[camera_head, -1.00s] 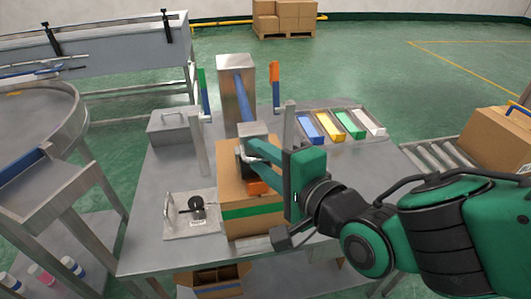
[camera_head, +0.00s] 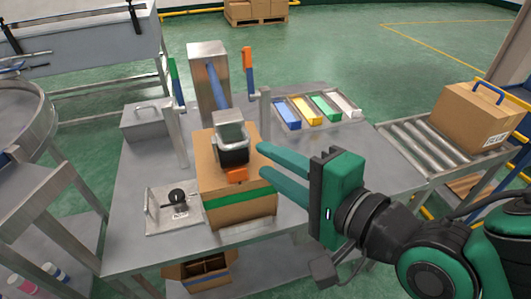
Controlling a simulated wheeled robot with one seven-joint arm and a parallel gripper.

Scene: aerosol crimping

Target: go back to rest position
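My gripper (camera_head: 262,160) is to the right of the cardboard box on the table, its two green fingers pointing left. The fingers look apart, with a gap between them, and nothing is held. The cardboard box (camera_head: 240,205) with a green band stands at the table's front middle. A black and grey block (camera_head: 232,145) sits at the box's top, close to the fingertips but apart from them. An orange piece (camera_head: 236,175) is just below that block. My arm reaches in from the lower right.
The metal table (camera_head: 135,235) holds a steel column (camera_head: 208,70), a lidded metal box (camera_head: 150,122), a plate with a black knob (camera_head: 172,208) and colored bins (camera_head: 327,110). A roller conveyor (camera_head: 420,145) with a carton (camera_head: 475,115) is at right. Open floor lies behind.

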